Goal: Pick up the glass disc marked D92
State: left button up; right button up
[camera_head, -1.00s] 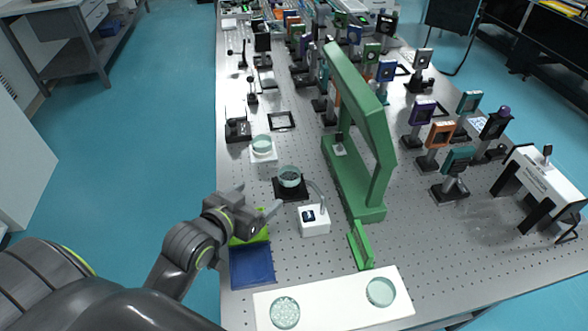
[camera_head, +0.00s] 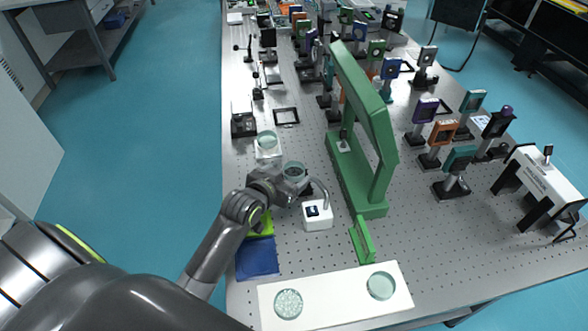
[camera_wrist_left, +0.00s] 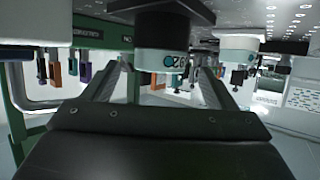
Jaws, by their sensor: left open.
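A pale green glass disc (camera_head: 293,170) stands on a dark base, partly hidden by my left gripper (camera_head: 298,187). That gripper is open and reaches low towards it from the near left. In the left wrist view, which looks upside down, the gripper (camera_wrist_left: 158,88) has its fingers spread either side of a disc (camera_wrist_left: 160,62). Dark characters show on its side, too small to read surely. I cannot tell whether the fingers touch it. A second disc (camera_head: 267,138) sits on a white stand behind. My right gripper is not in view.
A white lamp-like device (camera_head: 317,216) stands close right of the gripper, and a tall green frame (camera_head: 376,135) farther right. A white board (camera_head: 335,298) with two glass discs lies in front. A blue tray (camera_head: 257,258) lies under the left arm.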

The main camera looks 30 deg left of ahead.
aim_at(294, 171)
pick_arm(q)
jog(key=shift+x, duration=1.25)
jog(key=c, duration=1.2)
